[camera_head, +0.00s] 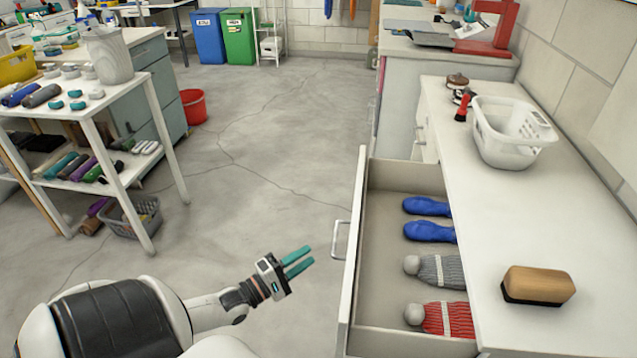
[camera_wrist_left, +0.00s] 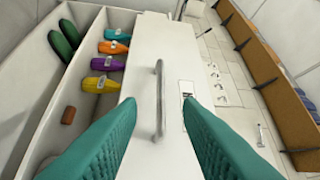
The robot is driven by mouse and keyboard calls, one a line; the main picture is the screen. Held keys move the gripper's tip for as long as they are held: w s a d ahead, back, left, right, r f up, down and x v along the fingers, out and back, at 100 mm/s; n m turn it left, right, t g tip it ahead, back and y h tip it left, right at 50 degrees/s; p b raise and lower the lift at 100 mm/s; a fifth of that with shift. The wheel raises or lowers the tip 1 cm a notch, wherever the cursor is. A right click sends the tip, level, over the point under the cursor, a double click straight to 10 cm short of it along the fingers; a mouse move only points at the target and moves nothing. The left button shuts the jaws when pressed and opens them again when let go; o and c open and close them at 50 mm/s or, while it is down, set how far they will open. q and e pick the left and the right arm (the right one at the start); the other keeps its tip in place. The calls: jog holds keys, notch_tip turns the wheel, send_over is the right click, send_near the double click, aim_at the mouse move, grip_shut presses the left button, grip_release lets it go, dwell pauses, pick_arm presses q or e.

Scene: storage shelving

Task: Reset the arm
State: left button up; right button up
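My left gripper (camera_head: 309,256) has two teal fingers, parted and empty, in the head view. It is over the floor, left of the pulled-out drawer (camera_head: 349,270) and its metal handle (camera_head: 336,240), apart from the handle. In the left wrist view, the fingers (camera_wrist_left: 160,104) are spread with nothing between them. The handle (camera_wrist_left: 159,85) on a white front shows beyond and between them. My right gripper is not in view.
The drawer holds two blue items (camera_head: 430,231), a grey knitted item (camera_head: 440,270) and a red one (camera_head: 446,319). A brush (camera_head: 538,286) and white basket (camera_head: 507,140) stand on the counter. A white shelf rack (camera_head: 130,205) is at left. Open floor (camera_head: 250,150) lies between.

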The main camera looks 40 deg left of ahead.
pick_arm(q)
jog(key=shift+v, duration=0.75)
